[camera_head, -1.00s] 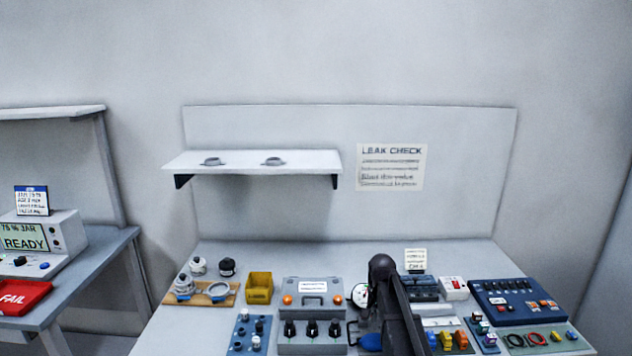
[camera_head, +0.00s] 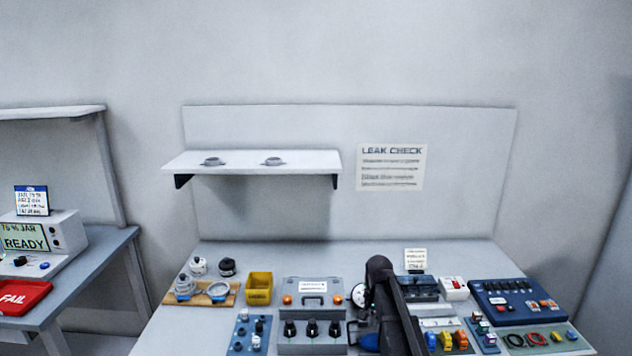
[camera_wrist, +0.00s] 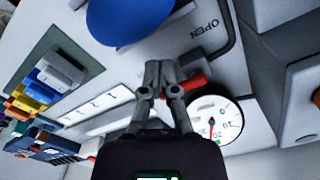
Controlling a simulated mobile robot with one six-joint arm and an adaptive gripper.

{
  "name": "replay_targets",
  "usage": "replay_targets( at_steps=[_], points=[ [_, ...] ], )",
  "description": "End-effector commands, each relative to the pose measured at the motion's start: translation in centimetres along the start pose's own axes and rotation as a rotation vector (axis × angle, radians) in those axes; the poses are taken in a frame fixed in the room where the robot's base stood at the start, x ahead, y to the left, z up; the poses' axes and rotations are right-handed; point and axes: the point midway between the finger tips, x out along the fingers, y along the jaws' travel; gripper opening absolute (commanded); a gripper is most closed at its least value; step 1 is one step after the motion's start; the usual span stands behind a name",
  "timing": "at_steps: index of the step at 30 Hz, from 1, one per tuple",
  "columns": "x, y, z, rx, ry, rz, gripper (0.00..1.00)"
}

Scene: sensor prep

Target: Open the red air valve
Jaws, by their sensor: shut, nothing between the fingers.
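In the wrist view the red air valve handle (camera_wrist: 195,82) shows as a short red bar on the pale panel, with its left part hidden behind my gripper. My gripper (camera_wrist: 158,66) is shut and empty, its fingertips together just left of the red handle. I cannot tell whether a finger touches the handle. The word OPEN (camera_wrist: 205,29) is printed on the panel above. A round white pressure gauge (camera_wrist: 213,122) with a red needle sits below the handle. In the head view my dark arm hides the handle and the gripper, and the gauge (camera_head: 359,295) shows beside the arm.
A large blue round part (camera_wrist: 125,12) is close above the fingers in the wrist view. A grey case (camera_head: 311,318) with black knobs stands left of the arm in the head view. A yellow bin (camera_head: 259,292) and a dark blue control box (camera_head: 508,307) stand farther out.

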Motion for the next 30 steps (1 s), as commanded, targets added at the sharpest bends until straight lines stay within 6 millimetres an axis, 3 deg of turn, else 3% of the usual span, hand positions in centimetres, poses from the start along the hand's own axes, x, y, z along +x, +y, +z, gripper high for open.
replay_targets(
  at_steps=[30],
  points=[
    [0.0, -0.8, 0.95, 0.0, 0.0, 0.0, 0.0]
  ],
)
